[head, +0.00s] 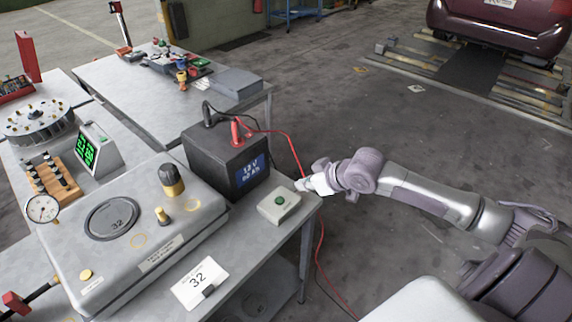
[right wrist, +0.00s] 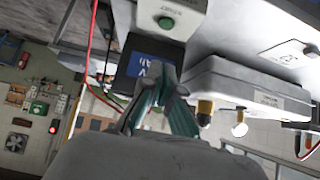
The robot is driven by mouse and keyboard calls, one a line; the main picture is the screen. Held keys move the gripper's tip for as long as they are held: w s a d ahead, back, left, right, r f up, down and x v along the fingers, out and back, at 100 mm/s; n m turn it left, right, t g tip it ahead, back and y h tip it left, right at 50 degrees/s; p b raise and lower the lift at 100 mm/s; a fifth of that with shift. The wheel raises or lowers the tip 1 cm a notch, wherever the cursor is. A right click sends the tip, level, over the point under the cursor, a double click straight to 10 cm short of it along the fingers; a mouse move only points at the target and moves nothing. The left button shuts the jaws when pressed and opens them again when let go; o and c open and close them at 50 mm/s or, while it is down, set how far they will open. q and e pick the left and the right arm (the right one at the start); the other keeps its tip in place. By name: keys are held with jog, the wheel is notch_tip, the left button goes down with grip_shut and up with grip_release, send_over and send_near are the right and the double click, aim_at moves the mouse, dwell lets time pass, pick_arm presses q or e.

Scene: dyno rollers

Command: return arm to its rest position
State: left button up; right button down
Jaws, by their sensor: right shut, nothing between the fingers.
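My right arm (head: 430,195) reaches in from the right in the head view. Its gripper (head: 306,185) is at the right edge of the near table, beside a small grey box with a green button (head: 279,201). The gripper is shut and empty. In the right wrist view, the gripper fingers (right wrist: 168,95) are together in front of the black battery's blue label (right wrist: 158,50), with the green button box (right wrist: 168,20) above them in the picture. A gap between fingers and box cannot be judged exactly. My left gripper is not in view.
A black battery (head: 222,160) with red and black cables stands behind the button box. A red cable (head: 318,250) hangs off the table edge. A grey case (head: 130,235) and card "32" (head: 199,283) are on the near table (head: 240,278). Open floor (head: 350,110) lies beyond my arm.

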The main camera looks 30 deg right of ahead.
jog(key=s+a+f+g, duration=0.2)
jog(key=s+a+f, duration=0.6)
jog(key=s+a, duration=0.3)
jog(key=s+a+f+m+g+h, duration=0.2)
jog(key=s+a+g, duration=0.1)
jog(key=s, duration=1.2)
notch_tip(320, 180, down, 30)
jog(key=s+g+b, duration=0.2)
jog(key=b, duration=0.1)
jog(key=s+d+f+b, duration=0.1)
jog(key=s+d+f, duration=0.2)
jog(key=s+f, duration=1.2)
jog(key=shift+s+f+n+g+h+b, duration=0.3)
jog(key=shift+f+n+g+b, duration=0.1)
jog(key=shift+f, duration=0.15)
